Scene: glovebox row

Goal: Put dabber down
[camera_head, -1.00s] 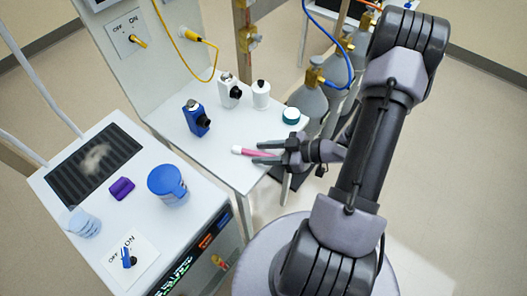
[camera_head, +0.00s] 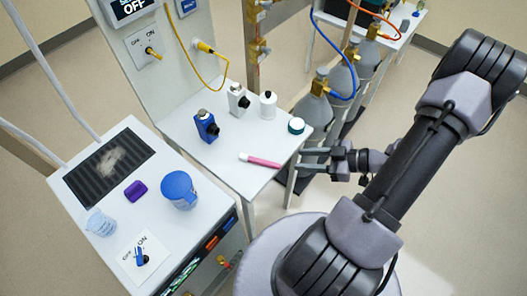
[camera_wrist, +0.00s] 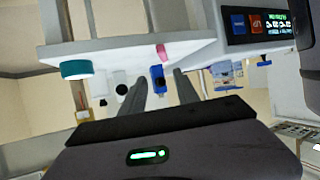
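The dabber (camera_head: 264,162), a pink stick with a white end, lies flat on the white table (camera_head: 235,182) near its right edge. It also shows in the wrist view (camera_wrist: 161,52), past the fingertips. My gripper (camera_head: 303,160) is just off the table's right edge, apart from the dabber. Its two fingers are spread with nothing held between them, as the wrist view (camera_wrist: 159,74) shows.
A blue bottle (camera_head: 206,128), a white bottle (camera_head: 238,101), a white jar (camera_head: 268,107) and a teal-lidded jar (camera_head: 296,126) stand behind the dabber. Gas cylinders (camera_head: 314,115) stand right of the table. A blue container (camera_head: 180,190) sits on the left cabinet.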

